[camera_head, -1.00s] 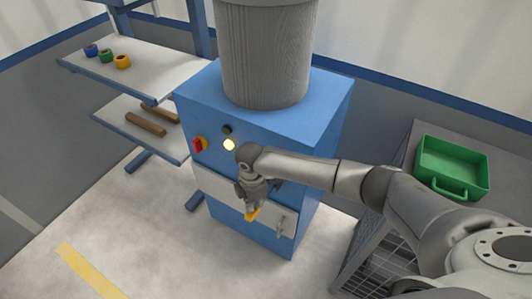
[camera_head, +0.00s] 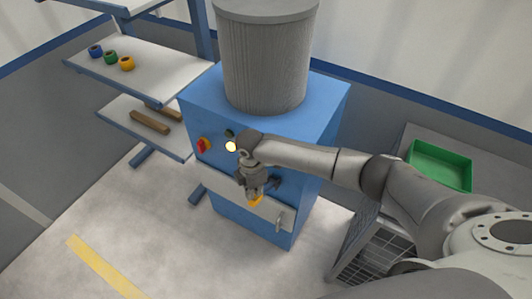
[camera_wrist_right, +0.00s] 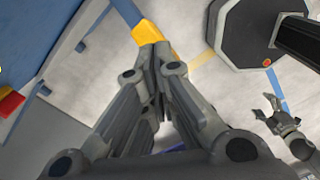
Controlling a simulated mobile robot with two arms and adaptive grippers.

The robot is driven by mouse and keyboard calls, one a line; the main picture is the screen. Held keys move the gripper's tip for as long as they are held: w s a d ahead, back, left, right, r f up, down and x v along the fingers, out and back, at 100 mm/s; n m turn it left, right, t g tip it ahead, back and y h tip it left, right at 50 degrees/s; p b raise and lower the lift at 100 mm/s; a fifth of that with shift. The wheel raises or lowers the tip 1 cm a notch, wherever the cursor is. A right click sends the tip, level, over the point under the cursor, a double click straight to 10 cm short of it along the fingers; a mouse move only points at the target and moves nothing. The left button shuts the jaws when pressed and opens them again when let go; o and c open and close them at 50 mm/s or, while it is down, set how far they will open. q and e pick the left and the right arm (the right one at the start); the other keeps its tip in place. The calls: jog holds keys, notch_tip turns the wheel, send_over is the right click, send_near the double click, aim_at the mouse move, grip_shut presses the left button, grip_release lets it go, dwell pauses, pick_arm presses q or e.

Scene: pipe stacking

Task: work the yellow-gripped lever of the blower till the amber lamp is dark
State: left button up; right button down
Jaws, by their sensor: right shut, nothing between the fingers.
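The blower is a blue cabinet (camera_head: 208,110) with a grey ribbed drum (camera_head: 265,60) on top. Its amber lamp (camera_head: 231,146) glows bright pale yellow on the front.
A red and yellow switch (camera_head: 203,145) sits left of the lamp, and a metal handle (camera_head: 280,218) lower right on the cabinet. Shelves (camera_head: 150,70) with coloured rings stand at left. A green tray (camera_head: 440,167) rests on a bench at right. The front floor is clear.

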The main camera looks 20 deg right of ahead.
notch_tip(320, 180, down, 11)
jog(key=b, duration=0.7)
notch_tip(320, 180, up, 11)
jog(key=p, duration=1)
notch_tip(320, 180, up, 3)
jog(key=p, duration=0.3)
notch_tip(320, 180, up, 2)
